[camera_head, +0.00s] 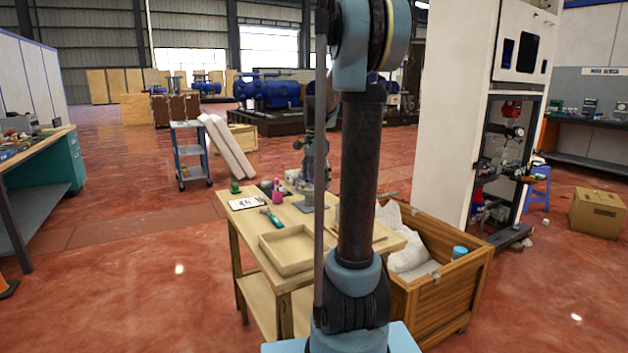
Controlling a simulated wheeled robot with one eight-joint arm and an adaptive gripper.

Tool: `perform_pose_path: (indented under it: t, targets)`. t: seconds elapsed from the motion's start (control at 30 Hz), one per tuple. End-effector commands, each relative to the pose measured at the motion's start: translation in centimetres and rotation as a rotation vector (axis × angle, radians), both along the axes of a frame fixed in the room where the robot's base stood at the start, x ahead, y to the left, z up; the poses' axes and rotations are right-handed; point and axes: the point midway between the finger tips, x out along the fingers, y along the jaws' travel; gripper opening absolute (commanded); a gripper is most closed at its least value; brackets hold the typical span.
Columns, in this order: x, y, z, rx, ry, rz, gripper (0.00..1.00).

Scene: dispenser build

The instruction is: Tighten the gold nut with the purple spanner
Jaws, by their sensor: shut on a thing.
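I cannot make out a purple spanner or a gold nut. A tall white cabinet (455,120) stands at the right, its lower bay open, with red and dark parts inside that are too small to tell apart. My arm rises through the middle of the view and its upper end runs out of the top edge. I cannot make out my gripper. My arm hides part of the table and the space behind it.
A wooden table (250,222) holds a shallow wooden tray (270,259), a green-handled tool (271,217), a pink container (277,197) and a grey upright device (316,165). A wooden crate (450,290) with white packing stands right. Red floor is open at left.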

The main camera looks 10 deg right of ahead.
Motion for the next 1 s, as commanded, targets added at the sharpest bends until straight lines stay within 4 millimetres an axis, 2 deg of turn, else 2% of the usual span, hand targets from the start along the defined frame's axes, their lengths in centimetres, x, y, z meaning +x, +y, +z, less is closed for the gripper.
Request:
perform_pose_path:
  t: [0.53, 1.0]
  targets:
    - [0.0, 0.0, -2.1, 0.000, 0.000, -0.001, 0.25]
    - [-0.2, 0.1, -2.1, 0.000, 0.000, 0.000, 0.25]
